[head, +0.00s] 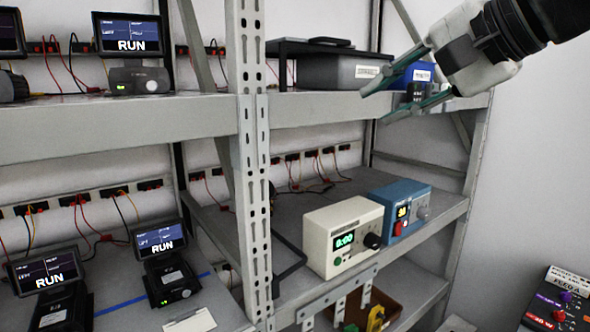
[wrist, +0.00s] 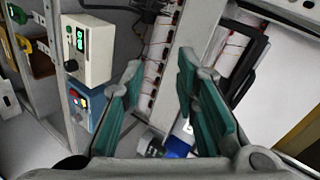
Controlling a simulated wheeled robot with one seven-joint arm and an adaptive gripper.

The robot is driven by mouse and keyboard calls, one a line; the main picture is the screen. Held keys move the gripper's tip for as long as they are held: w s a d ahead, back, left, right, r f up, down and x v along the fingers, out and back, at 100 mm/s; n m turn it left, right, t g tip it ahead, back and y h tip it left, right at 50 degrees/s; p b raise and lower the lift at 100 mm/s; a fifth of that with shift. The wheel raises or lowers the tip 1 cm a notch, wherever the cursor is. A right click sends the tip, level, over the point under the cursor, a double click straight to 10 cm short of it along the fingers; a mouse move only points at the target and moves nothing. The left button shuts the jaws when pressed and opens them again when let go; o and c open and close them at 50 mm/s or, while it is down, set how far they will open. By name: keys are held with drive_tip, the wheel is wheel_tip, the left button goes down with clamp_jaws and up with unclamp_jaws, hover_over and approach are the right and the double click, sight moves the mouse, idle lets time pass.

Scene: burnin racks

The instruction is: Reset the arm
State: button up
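My gripper (head: 376,105) is at the upper right of the head view, in front of the upper shelf's right end. Its green-padded fingers are spread apart with nothing visible between them. In the wrist view my gripper (wrist: 158,100) also shows both fingers apart, with shelf parts and wiring seen beyond the gap. My arm reaches in from the upper right corner.
A cream instrument (head: 343,236) and a blue instrument (head: 400,212) stand on the shelf below. A metal upright (head: 252,150) divides the racks. Bare wall lies right.

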drive_tip(key=s+d+f+n+g+h, duration=0.2)
drive_tip(key=s+f, duration=0.6)
drive_tip(key=f, duration=0.4)
drive_tip(key=s+d+f+n+g+h, duration=0.2)
drive_tip(key=s+d+f+n+h, duration=0.2)
drive_tip(key=f, duration=0.8)
drive_tip(key=s+n, duration=0.2)
drive_tip(key=s, duration=0.2)
drive_tip(key=shift+g+h, duration=0.3)
drive_tip(key=shift+h, duration=0.1)
